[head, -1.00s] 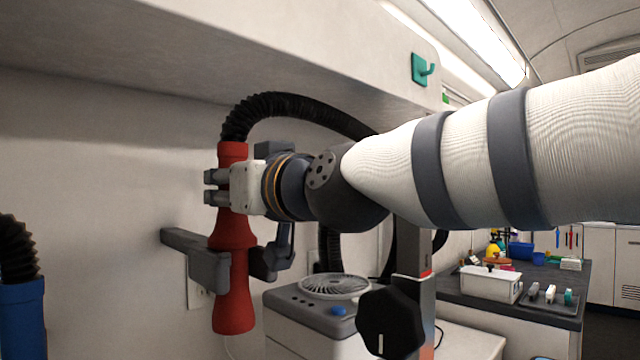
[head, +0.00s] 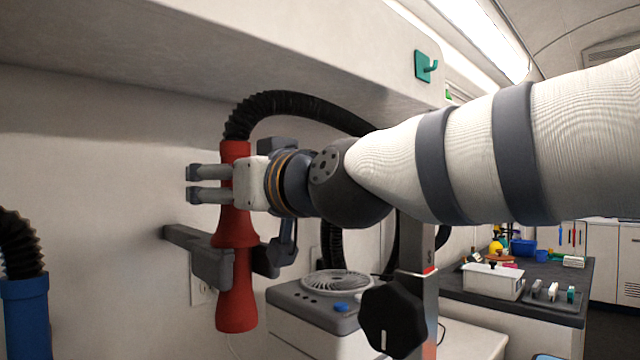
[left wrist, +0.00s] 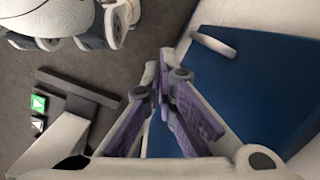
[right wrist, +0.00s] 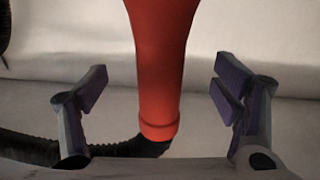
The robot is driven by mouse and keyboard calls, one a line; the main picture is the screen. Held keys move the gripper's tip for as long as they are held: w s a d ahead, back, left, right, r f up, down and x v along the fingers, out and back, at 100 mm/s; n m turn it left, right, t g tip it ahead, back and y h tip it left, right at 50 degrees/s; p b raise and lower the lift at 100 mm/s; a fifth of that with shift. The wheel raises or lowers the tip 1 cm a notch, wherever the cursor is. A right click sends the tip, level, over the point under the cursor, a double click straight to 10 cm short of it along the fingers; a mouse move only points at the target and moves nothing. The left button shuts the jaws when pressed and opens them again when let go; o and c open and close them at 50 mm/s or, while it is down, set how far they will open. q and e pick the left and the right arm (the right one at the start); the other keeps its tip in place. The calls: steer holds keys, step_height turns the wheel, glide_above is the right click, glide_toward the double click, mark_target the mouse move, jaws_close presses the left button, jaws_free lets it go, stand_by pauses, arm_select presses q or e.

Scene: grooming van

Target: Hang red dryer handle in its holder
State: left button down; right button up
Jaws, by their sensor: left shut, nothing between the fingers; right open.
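The red dryer handle (head: 236,300) stands upright in the grey holder (head: 213,268) on the wall, its flared collar at the holder's arms and its lower part hanging below them. A black ribbed hose runs from its top. My right gripper (head: 191,183) is open at the handle's upper part. In the right wrist view the red handle (right wrist: 160,70) stands between the spread fingers (right wrist: 160,90), with a gap on both sides. My left gripper (left wrist: 165,85) is shut and empty, in the left wrist view only, above the floor and a blue surface.
A blue dryer handle (head: 25,315) with its own hose is at the lower left. A grey-topped white unit with a fan grille (head: 338,283) stands right of the holder. A black knob (head: 392,318) is in front. A counter with a white bin (head: 492,282) is at the right.

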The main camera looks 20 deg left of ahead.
steer(key=shift+v, duration=1.3)
steer(key=v, duration=0.7)
steer(key=shift+d, duration=0.2)
steer(key=shift+s, duration=0.1)
